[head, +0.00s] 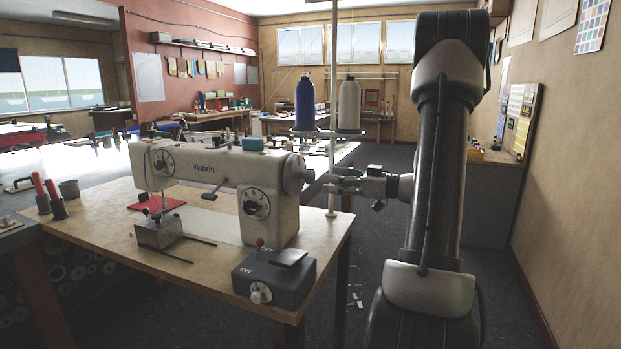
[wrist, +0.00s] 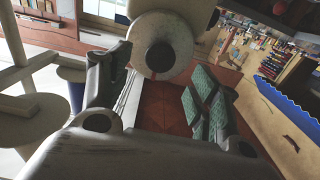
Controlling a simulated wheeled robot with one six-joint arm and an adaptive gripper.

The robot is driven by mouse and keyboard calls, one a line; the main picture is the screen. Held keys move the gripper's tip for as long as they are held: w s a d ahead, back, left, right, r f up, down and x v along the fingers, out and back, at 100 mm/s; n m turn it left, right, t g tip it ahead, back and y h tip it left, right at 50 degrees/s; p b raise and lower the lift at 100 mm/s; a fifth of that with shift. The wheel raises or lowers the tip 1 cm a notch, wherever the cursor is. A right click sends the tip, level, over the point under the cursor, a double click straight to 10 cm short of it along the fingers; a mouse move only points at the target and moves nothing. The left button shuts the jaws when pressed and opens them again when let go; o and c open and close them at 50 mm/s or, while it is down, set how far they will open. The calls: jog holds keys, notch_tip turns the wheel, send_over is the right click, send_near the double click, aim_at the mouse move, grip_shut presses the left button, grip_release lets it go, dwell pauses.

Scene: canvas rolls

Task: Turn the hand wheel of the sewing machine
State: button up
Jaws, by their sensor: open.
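The cream sewing machine (head: 220,182) stands on a wooden table. Its hand wheel (head: 296,174) is a pale disc on the machine's right end. In the wrist view the hand wheel (wrist: 160,52) is a round disc with a dark hub, at the top centre. My gripper (head: 322,184) comes from the right and points at the wheel, with its fingertips close to it. In the wrist view my gripper (wrist: 155,82) is open, with a finger on either side and nothing held between them. The wheel appears ahead of the fingertips; contact cannot be told.
A thread stand holds a blue cone (head: 304,103) and a pale cone (head: 349,105) just behind my gripper, its pole close by. A dark ON/OFF box (head: 274,278) sits at the table's front right corner. Orange-handled tools (head: 48,194) stand at the left. Floor is open beyond the table's right edge.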

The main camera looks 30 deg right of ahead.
aim_at(313, 177)
jog(key=x, duration=0.7)
jog(key=shift+w+a, duration=0.25)
jog(key=shift+w, duration=0.05)
jog(key=c, duration=1)
